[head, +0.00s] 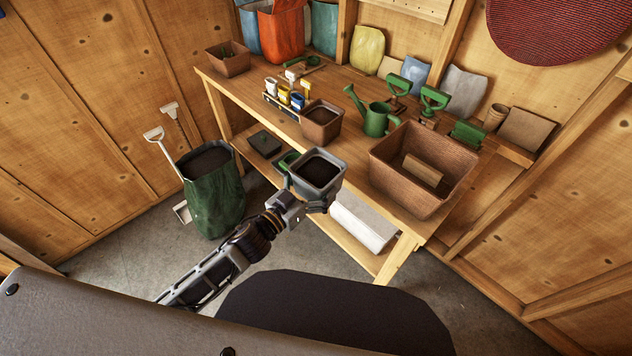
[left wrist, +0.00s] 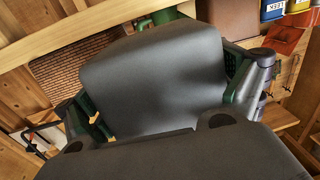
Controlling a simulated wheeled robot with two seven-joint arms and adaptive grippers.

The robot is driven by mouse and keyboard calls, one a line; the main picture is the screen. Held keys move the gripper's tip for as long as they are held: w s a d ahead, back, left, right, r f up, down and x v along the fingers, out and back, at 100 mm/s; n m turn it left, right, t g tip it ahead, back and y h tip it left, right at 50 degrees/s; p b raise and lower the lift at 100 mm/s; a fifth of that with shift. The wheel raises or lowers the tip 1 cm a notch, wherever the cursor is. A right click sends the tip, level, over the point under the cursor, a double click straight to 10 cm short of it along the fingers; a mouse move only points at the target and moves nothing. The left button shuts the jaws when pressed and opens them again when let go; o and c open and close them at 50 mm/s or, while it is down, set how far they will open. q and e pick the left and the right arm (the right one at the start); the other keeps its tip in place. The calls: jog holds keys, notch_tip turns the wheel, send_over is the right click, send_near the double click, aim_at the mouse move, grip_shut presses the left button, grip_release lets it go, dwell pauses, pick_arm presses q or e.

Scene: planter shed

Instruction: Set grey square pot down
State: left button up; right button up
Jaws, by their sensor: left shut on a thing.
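The grey square pot (head: 319,174) is filled with dark soil and looks upright in the head view. My left gripper (head: 308,196) is shut on the grey square pot and holds it in front of the bench's near edge. In the left wrist view the pot's grey side (left wrist: 160,80) fills the middle, with a dark green finger on each side of it. The wooden bench (head: 352,150) stands just behind the pot. I cannot tell the pot's exact height against the bench top. My right gripper is not in view.
A brown square pot (head: 321,122) stands on the bench behind the held pot. A green watering can (head: 376,118) and a large brown basket (head: 420,172) stand to its right. A green soil bag (head: 212,190) stands on the floor at left. Little bare bench top shows between brown pot and basket.

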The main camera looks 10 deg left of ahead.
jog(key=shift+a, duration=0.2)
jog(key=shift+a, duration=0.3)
